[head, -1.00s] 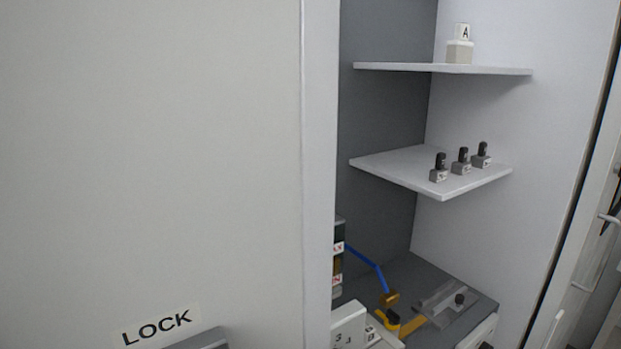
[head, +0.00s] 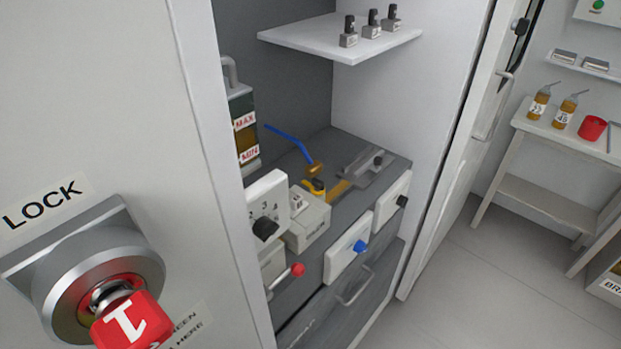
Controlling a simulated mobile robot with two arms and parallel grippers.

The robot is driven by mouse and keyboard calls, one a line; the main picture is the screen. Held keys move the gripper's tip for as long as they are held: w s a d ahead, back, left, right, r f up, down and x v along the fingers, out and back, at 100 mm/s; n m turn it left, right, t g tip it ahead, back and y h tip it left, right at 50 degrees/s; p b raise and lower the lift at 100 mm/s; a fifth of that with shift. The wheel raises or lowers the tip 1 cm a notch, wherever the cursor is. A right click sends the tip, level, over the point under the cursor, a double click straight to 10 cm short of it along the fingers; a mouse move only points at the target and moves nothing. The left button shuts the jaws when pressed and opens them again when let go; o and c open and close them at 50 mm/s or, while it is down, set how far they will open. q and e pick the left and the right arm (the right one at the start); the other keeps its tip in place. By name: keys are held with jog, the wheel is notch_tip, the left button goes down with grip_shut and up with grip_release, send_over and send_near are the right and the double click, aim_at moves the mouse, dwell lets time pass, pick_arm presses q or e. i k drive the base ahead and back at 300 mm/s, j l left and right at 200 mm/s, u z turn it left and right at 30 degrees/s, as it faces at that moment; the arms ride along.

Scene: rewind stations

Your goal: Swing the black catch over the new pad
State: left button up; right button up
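I cannot tell for sure which part is the black catch or the new pad. On the grey floor of the open cabinet, a small black knob (head: 378,161) stands on a grey slotted plate (head: 358,168). Left of it is a yellow piece with a black top (head: 317,186), beside a yellow-brown strip (head: 338,190). A blue lever (head: 288,143) reaches down to a brass-coloured part (head: 315,169) behind it. Neither of my grippers shows in the head view.
A large LOCK fitting with a red key (head: 132,322) is at the front left. A MAX/MIN sight vessel (head: 243,130), numbered dial panel (head: 266,207), red-knobbed lever (head: 297,270) and blue knob (head: 360,246) surround the cabinet floor. Three black-topped blocks stand on the shelf (head: 340,36). Floor (head: 450,285) is clear at right.

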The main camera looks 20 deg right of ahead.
aim_at(317, 188)
jog(key=k+l+u, duration=0.15)
jog(key=l+u, duration=0.15)
jog(key=k+l+u, duration=0.15)
jog(key=l+u, duration=0.2)
jog(key=k+l+u, duration=0.3)
jog(key=i+l, duration=0.1)
